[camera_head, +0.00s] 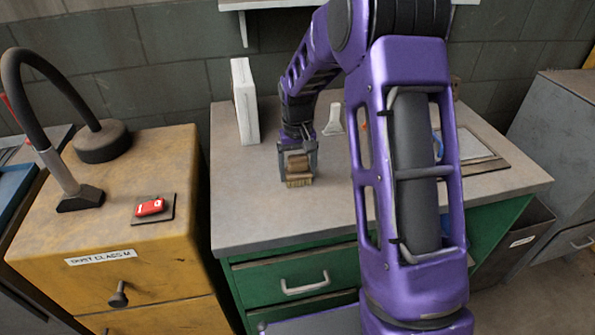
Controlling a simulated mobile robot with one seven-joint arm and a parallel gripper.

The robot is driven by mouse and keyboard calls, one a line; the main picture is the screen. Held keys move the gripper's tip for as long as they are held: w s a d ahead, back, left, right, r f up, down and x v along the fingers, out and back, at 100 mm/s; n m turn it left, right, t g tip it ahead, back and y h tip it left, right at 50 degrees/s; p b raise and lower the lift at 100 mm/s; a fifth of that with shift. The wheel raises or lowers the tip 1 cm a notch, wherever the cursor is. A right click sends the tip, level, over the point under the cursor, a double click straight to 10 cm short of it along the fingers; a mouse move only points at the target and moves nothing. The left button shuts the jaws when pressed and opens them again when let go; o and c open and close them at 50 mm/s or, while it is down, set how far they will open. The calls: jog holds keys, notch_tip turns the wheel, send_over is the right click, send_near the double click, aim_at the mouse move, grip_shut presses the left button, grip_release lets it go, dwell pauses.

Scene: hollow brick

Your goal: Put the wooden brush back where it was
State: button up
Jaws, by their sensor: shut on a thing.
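The wooden brush (298,167) has a brown wooden body and pale bristles at its lower side. It is between the fingers of my gripper (298,160), which is shut on it. My gripper points down over the left part of the grey worktop (262,215). The bristles are close to the worktop; I cannot tell whether they touch it. My own purple arm covers much of the right half of the worktop.
A white upright box (245,100) stands behind and left of the brush. A pale scraper-like item (334,120) lies behind it to the right. A flat board (480,150) lies at the right. A yellow cabinet (150,245) stands left. The worktop's front left is clear.

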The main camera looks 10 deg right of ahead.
jog(key=shift+f, duration=0.2)
jog(key=o, duration=1.1)
notch_tip(320, 180, up, 12)
jog(key=shift+r+p, duration=0.2)
jog(key=shift+p, duration=0.5)
